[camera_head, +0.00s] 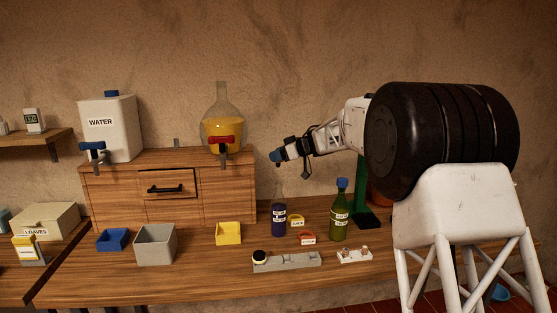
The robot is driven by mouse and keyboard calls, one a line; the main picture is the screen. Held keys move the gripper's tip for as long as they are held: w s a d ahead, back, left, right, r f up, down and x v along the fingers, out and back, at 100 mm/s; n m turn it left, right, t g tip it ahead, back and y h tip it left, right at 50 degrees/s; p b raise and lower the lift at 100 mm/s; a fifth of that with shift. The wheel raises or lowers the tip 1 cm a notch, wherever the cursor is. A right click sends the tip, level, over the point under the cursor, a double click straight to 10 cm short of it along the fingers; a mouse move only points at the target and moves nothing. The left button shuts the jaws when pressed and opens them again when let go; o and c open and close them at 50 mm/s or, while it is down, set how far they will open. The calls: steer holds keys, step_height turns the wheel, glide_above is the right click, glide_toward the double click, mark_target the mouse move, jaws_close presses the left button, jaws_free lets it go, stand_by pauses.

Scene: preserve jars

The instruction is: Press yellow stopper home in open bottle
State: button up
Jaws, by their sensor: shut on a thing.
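My gripper (284,155) is shut on a small blue stopper (276,157), which it holds in the air, tilted. No yellow stopper can be made out in its jaws. Below it stands an upright bottle (279,220) with dark blue contents, a pale label and a clear neck. Its mouth looks open, and a gap shows between it and the blue stopper. A green bottle (339,224) stands to the right with a blue stopper (342,183) in its neck.
In front are a grey holder (290,262) with a pale yellow-and-black disc and a small white rack (354,256). A yellow bin (228,234) stands left. A wooden cabinet (120,196) stands behind.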

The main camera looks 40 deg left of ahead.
steer(key=shift+w+a, duration=0.15)
steer(key=shift+w, duration=0.1)
stand_by(0.6)
steer(key=shift+f, duration=2.85)
steer(key=shift+f, duration=1.85)
stand_by(1.0)
steer(key=o, duration=0.9)
steer(key=shift+r, duration=0.1)
steer(key=shift+v, duration=3.95)
